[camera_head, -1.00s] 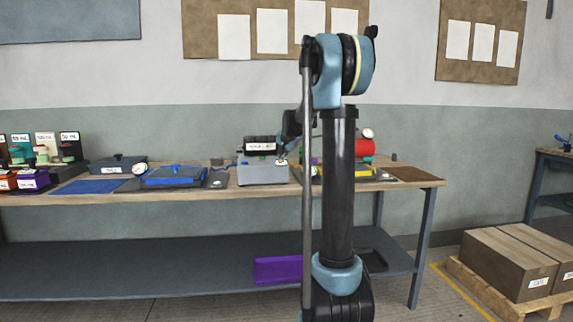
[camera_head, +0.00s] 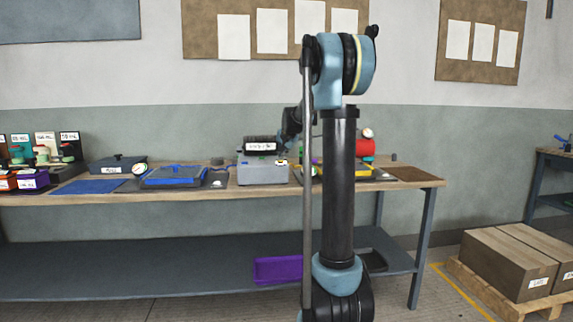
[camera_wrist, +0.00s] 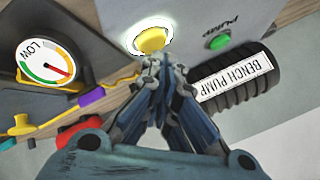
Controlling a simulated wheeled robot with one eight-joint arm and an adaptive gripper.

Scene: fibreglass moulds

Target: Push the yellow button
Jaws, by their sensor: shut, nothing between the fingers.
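The yellow button (camera_wrist: 151,40) shows in the wrist view, round with a pale ring, on the grey face of a box (camera_wrist: 195,15). My gripper (camera_wrist: 160,62) is shut and empty, its fingertips just below the button in the picture. I cannot tell whether they touch it. In the head view the grey box (camera_head: 262,174) stands on the bench, and my arm's wrist is at its upper right. My fingers are too small to make out there.
A green button (camera_wrist: 219,42) and a black ribbed cylinder labelled BENCH PUMP (camera_wrist: 235,82) are right of the yellow button. A gauge marked LOW (camera_wrist: 46,62) is at left. A blue-edged tray (camera_head: 174,177) lies on the bench (camera_head: 110,198), left of the box.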

